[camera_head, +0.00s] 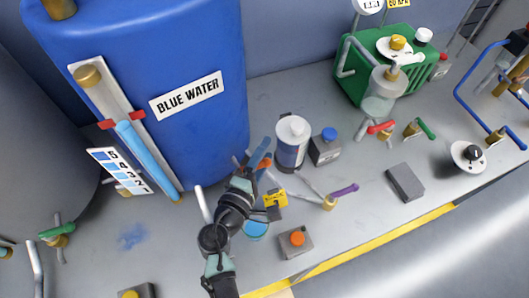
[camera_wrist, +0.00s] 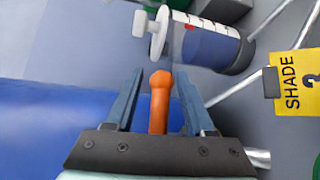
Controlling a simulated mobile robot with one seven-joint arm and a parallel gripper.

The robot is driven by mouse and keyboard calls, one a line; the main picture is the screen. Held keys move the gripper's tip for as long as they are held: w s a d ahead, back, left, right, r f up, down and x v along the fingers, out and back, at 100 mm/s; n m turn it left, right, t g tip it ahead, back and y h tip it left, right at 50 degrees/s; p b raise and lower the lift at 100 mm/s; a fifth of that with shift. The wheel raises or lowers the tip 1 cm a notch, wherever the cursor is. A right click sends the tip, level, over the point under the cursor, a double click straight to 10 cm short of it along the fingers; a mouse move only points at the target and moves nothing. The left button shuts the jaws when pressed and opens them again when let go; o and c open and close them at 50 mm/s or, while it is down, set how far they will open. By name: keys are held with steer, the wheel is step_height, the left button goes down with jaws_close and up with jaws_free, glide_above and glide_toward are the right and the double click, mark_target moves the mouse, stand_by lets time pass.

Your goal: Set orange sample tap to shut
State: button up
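The orange sample tap's handle (camera_wrist: 159,100) stands between the two blue-grey fingers of my gripper (camera_wrist: 160,85) in the wrist view. A gap shows on each side of it, so the fingers are open and do not appear to touch it. In the head view, my gripper (camera_head: 258,158) is beside the blue tank's lower right side, and a bit of the orange handle (camera_head: 266,164) shows at the fingers. The tap's body and pipe are hidden behind my gripper, so I cannot tell its setting.
The blue water tank (camera_head: 200,110) stands close on the left. A white-and-blue canister (camera_head: 292,143) and a grey box with a blue cap (camera_head: 325,148) are just right of my gripper. A yellow tag (camera_head: 275,198), a purple-handled tap (camera_head: 342,191) and an orange-knobbed block (camera_head: 296,241) are nearby.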

steer(key=b+v, duration=0.2)
steer(key=v, duration=1.1)
stand_by(0.4)
